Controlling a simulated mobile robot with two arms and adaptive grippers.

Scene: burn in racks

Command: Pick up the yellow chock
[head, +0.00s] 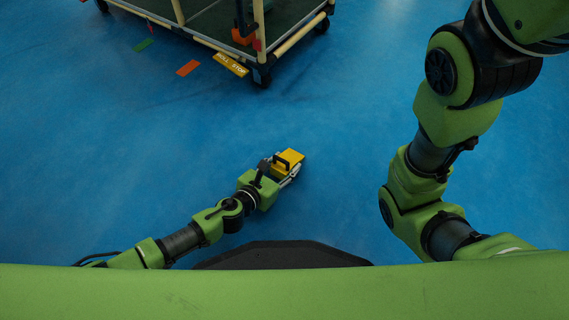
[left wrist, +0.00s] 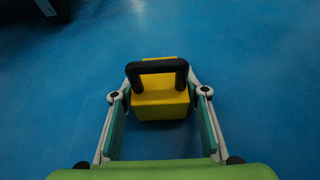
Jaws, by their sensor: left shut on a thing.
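The yellow chock (head: 291,157) is a yellow block with a black handle. In the head view it sits at the end of my left arm, over the blue floor. My left gripper (head: 285,170) is shut on it. In the left wrist view the chock (left wrist: 160,105) is between the two fingers of the left gripper (left wrist: 160,108), with its black handle arching over the top. I cannot tell whether the chock touches the floor. My right arm shows at the right of the head view, but its gripper is out of frame.
A wheeled cart (head: 262,58) with cream rails and a dark green deck stands at the top. A yellow "ROLL STOP" marking (head: 230,64), an orange patch (head: 187,68) and a green patch (head: 143,45) lie on the floor beside it. The blue floor (head: 120,160) between is clear.

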